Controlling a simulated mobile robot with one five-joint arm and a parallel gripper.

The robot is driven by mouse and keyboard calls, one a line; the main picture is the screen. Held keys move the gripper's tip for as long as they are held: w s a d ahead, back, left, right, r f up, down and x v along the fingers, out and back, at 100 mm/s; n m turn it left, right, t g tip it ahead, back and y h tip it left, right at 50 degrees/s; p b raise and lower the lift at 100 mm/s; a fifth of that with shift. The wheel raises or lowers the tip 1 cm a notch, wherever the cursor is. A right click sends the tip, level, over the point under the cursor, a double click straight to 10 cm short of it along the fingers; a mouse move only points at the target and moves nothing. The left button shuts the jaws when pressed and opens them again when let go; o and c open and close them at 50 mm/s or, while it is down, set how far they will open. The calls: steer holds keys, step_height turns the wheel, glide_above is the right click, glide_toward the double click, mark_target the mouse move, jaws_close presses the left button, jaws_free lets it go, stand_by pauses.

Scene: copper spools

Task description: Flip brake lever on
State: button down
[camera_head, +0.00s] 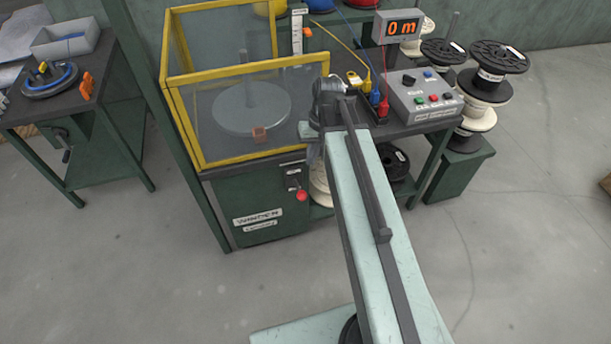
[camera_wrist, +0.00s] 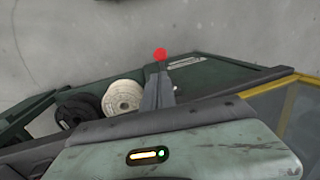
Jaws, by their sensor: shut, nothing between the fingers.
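The brake lever's red knob (camera_head: 301,195) sticks out from the front of the dark green winder cabinet (camera_head: 230,195), below two small labels. In the wrist view the red knob (camera_wrist: 160,54) shows just beyond my fingertips. My gripper (camera_wrist: 158,76) is shut and empty, its grey fingers pointing towards the knob. The picture does not settle whether they touch it. In the head view my gripper is mostly hidden by my arm, near the cabinet's top front edge. The lever's shaft is largely hidden in the wrist view.
A yellow-framed clear guard (camera_head: 180,110) stands on the cabinet around a grey turntable (camera_head: 250,108). Right of my arm are a grey control box (camera_head: 425,100), a display reading 0 m (camera_head: 400,28) and stacked spools (camera_head: 480,95). The floor in front is clear.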

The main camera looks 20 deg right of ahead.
mark_target(303, 192)
steer(key=a+f+b, duration=0.1)
steer(key=f+b, duration=0.8)
steer(key=a+f+b, duration=0.1)
steer(key=f+b, duration=0.3)
steer(key=shift+s+a+f, duration=0.35)
steer(key=shift+f, duration=0.05)
steer(key=shift+r, duration=0.1)
steer(key=shift+d, duration=0.1)
